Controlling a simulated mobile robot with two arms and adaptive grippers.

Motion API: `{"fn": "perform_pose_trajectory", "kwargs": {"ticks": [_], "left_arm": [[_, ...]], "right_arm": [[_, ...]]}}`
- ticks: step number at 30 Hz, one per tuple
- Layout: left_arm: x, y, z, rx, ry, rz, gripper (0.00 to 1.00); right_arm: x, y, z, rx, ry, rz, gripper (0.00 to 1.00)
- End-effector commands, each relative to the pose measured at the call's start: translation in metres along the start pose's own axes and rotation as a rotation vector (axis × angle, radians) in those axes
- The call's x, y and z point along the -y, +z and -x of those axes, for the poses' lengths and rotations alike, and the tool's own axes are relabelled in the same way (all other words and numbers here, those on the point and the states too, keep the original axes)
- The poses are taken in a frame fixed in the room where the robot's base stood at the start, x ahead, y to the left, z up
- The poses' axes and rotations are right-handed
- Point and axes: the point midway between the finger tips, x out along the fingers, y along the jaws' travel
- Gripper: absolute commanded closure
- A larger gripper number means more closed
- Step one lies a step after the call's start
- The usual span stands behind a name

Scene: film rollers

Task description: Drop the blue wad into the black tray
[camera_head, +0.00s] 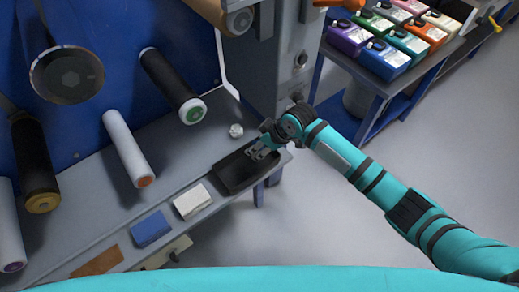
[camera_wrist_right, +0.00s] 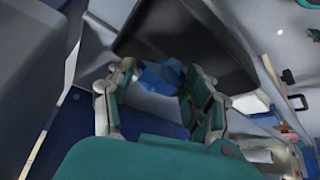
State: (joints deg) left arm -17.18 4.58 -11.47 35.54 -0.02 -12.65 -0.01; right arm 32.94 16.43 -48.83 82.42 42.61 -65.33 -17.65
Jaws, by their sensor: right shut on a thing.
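The black tray (camera_head: 232,178) lies on the grey ledge below the rollers. My right gripper (camera_head: 262,153) is over the tray's far right part in the head view. In the right wrist view, my right gripper (camera_wrist_right: 160,88) has its two fingers around a crumpled blue wad (camera_wrist_right: 158,76), and the dark tray (camera_wrist_right: 190,45) shows just beyond it. I cannot tell whether the wad touches the tray. The blue wad cannot be made out in the head view. My left gripper is not in view.
A white wad (camera_head: 236,131) lies on the ledge behind the tray. A white folded cloth (camera_head: 192,202) and a blue folded cloth (camera_head: 151,229) lie to its left. Several rollers (camera_head: 128,148) jut from the blue panel. A cart with coloured containers (camera_head: 382,58) stands back right.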

Motion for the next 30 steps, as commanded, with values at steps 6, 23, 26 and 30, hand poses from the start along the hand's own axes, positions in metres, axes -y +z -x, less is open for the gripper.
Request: {"fn": "perform_pose_trajectory", "kwargs": {"ticks": [6, 23, 26, 30], "left_arm": [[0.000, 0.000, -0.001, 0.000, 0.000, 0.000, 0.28], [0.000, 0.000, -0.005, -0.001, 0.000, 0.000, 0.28], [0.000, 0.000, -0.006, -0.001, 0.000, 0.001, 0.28], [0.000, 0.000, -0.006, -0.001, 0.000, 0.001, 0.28]], "right_arm": [[0.003, 0.013, -0.021, 0.003, -0.003, 0.000, 0.64], [0.003, 0.018, -0.030, 0.004, -0.003, 0.000, 0.64], [0.003, 0.019, -0.032, 0.003, -0.003, 0.001, 0.64], [0.003, 0.019, -0.031, 0.003, -0.002, 0.001, 0.40]]}}
